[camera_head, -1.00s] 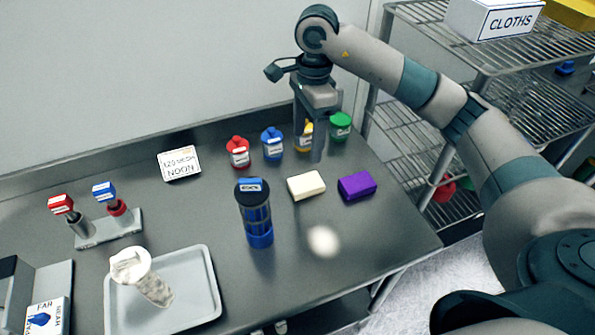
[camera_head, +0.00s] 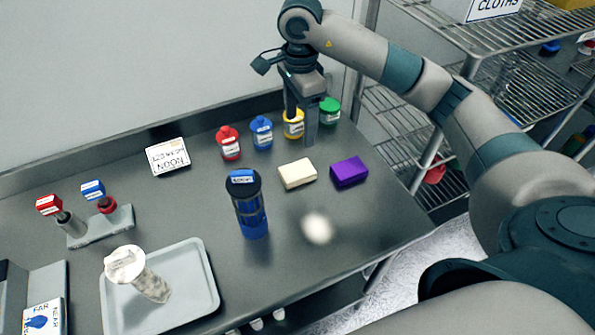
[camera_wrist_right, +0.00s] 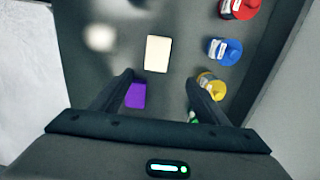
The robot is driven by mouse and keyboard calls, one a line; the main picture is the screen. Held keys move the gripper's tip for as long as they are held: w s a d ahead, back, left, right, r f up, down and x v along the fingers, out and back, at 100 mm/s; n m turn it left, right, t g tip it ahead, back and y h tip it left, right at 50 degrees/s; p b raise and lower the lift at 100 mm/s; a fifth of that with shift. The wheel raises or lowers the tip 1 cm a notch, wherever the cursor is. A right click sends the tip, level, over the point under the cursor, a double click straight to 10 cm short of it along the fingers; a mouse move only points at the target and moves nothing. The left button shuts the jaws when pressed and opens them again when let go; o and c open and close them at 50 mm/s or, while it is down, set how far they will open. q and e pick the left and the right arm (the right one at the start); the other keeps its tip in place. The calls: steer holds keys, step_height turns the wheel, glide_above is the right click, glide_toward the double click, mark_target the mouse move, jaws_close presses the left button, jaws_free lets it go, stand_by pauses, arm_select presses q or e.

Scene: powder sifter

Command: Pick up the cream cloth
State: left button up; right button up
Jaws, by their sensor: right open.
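The cream cloth (camera_head: 297,174) is a pale folded block lying on the steel bench, just left of the purple cloth (camera_head: 349,172). In the right wrist view the cream cloth (camera_wrist_right: 157,53) lies ahead of the fingertips, near the middle. My right gripper (camera_head: 299,142) points down above the bench, behind the cream cloth and in front of the yellow jar. Its two fingers are apart with nothing between them, and it is not touching the cloth. In the right wrist view the right gripper (camera_wrist_right: 163,82) has its fingers spread wide. My left gripper is not in view.
Red (camera_head: 229,142), blue (camera_head: 262,132), yellow (camera_head: 293,124) and green (camera_head: 329,110) jars stand along the back. A blue-based sifter (camera_head: 248,205) stands left of the cloth. A grey tray (camera_head: 195,262) holds a white-topped container (camera_head: 135,270). A wire shelf (camera_head: 520,75) stands at right.

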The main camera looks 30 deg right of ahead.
steer(key=p, duration=0.4)
glide_above(298, 170)
steer(key=f, duration=0.6)
steer(key=d+f, duration=0.1)
steer(key=f, duration=0.2)
steer(key=shift+w, duration=0.4)
steer(key=shift+a+f, duration=0.1)
steer(key=shift+f, duration=0.4)
steer(key=p, duration=0.1)
steer(key=f+p, duration=0.1)
steer(key=f, duration=0.1)
steer(key=shift+s+a+p, duration=0.3)
steer(key=shift+a+p, duration=0.05)
steer(key=shift+p, duration=0.05)
steer(key=shift+s+a+f+p, duration=0.1)
steer(key=shift+f+p, duration=0.5)
steer(key=shift+f, duration=1)
steer(key=c, duration=1.1)
